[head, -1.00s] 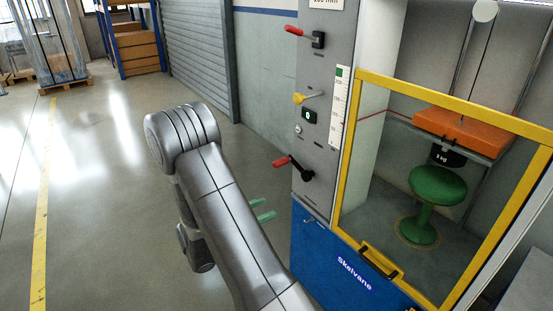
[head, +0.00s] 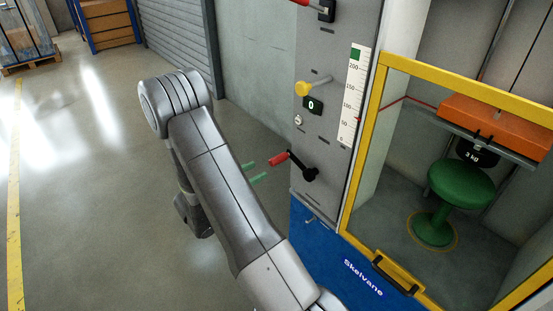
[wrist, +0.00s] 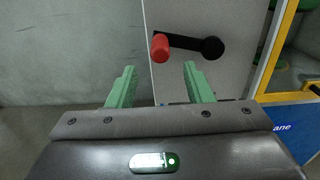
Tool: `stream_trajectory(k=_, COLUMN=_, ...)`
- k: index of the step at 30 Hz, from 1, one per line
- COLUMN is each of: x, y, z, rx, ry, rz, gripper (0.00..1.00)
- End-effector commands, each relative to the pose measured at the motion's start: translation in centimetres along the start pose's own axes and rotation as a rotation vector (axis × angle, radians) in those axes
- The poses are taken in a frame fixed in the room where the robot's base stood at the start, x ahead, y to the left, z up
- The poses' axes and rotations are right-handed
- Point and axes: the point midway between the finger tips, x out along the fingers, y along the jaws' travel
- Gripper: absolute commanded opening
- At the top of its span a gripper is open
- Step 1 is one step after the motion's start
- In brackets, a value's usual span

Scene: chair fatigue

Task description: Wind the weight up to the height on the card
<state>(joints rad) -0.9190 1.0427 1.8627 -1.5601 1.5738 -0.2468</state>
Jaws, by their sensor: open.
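The crank is a black arm (head: 303,168) with a red handle (head: 278,159), low on the grey panel. In the wrist view the red handle (wrist: 160,47) points toward me, left of the black hub (wrist: 212,48). My gripper (head: 254,172) is open and empty, with green fingers a little left of the handle. In the wrist view the handle lies beyond and between the fingertips (wrist: 160,72), apart from them. The height scale (head: 353,95) is marked up to 200. The card is out of view.
A yellow-framed guard (head: 362,150) with a handle (head: 398,274) fronts the test bay. A yellow knob (head: 302,88), a counter reading 0 (head: 313,106) and another red lever (head: 300,2) are on the panel above the crank. The floor at left is clear.

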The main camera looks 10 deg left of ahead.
Motion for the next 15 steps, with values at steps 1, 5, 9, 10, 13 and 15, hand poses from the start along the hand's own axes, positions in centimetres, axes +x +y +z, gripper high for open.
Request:
stream_trajectory(k=1, x=1.1, y=-0.1, z=0.0, rx=0.000, ry=0.001, rz=-0.004, gripper=0.46)
stream_trajectory(k=5, x=3.3, y=-0.1, z=0.1, rx=0.000, ry=0.000, rz=-0.005, gripper=0.46)
stream_trajectory(k=9, x=5.7, y=-0.1, z=0.1, rx=0.000, ry=0.001, rz=-0.004, gripper=0.46)
stream_trajectory(k=10, x=6.1, y=-0.1, z=0.0, rx=0.000, ry=0.001, rz=-0.004, gripper=0.46)
stream_trajectory(k=13, x=7.5, y=-0.1, z=0.0, rx=0.000, ry=0.001, rz=-0.003, gripper=0.46)
stream_trajectory(k=15, x=8.2, y=-0.1, z=0.0, rx=-0.001, ry=0.000, rz=-0.002, gripper=0.46)
